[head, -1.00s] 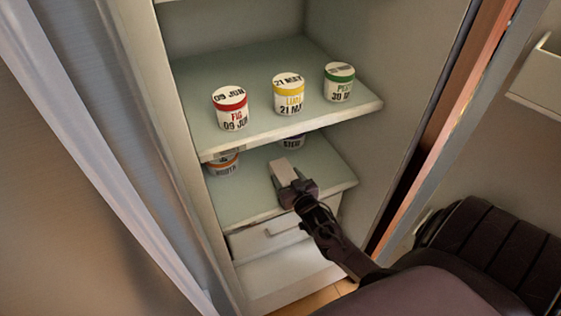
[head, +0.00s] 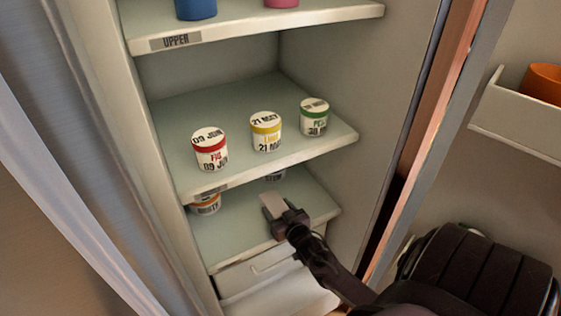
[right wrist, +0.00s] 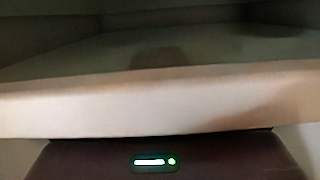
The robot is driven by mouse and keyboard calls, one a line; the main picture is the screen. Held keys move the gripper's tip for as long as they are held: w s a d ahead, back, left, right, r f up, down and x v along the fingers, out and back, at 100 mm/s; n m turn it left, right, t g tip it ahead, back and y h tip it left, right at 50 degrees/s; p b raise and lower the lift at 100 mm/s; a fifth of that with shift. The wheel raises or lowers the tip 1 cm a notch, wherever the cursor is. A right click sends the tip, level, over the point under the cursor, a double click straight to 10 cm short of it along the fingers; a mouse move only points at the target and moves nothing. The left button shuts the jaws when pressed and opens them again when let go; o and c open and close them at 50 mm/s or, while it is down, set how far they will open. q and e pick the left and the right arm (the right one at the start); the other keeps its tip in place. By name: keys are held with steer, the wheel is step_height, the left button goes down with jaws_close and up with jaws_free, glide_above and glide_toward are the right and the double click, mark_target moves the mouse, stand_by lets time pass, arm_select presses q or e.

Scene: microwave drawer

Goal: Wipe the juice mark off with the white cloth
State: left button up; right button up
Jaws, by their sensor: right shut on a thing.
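My right gripper (head: 280,217) is shut on the white cloth (head: 272,205), a pale flat pad, at the lower shelf (head: 225,238). I cannot tell whether the cloth touches the shelf. In the right wrist view a broad pale band (right wrist: 150,101), likely the cloth close up, lies beyond my gripper's dark body and hides the fingertips. Behind it a dim greenish shelf surface (right wrist: 220,45) shows. I cannot make out a juice mark in either view. My left gripper is out of view.
Jars with red (head: 210,150), yellow (head: 266,132) and green (head: 314,117) bands stand on the shelf above. An orange-banded jar (head: 205,205) and a partly hidden jar (head: 276,175) stand on the lower shelf. A drawer (head: 270,268) is below.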

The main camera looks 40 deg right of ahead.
mark_target(252, 224)
steer(key=shift+w+a+p, duration=0.2)
steer(key=shift+w+a, duration=0.15)
steer(key=shift+a, duration=1.1)
steer(key=shift+w+a+p, duration=0.2)
steer(key=shift+w+a, duration=0.15)
steer(key=shift+a, duration=1.15)
steer(key=shift+w+a+p, duration=0.2)
steer(key=shift+w+a, duration=0.15)
steer(key=shift+a, duration=1.1)
step_height(252, 224, up, 6)
steer(key=p, duration=0.6)
steer(key=shift+d, duration=0.1)
step_height(252, 224, up, 3)
steer(key=p, duration=0.3)
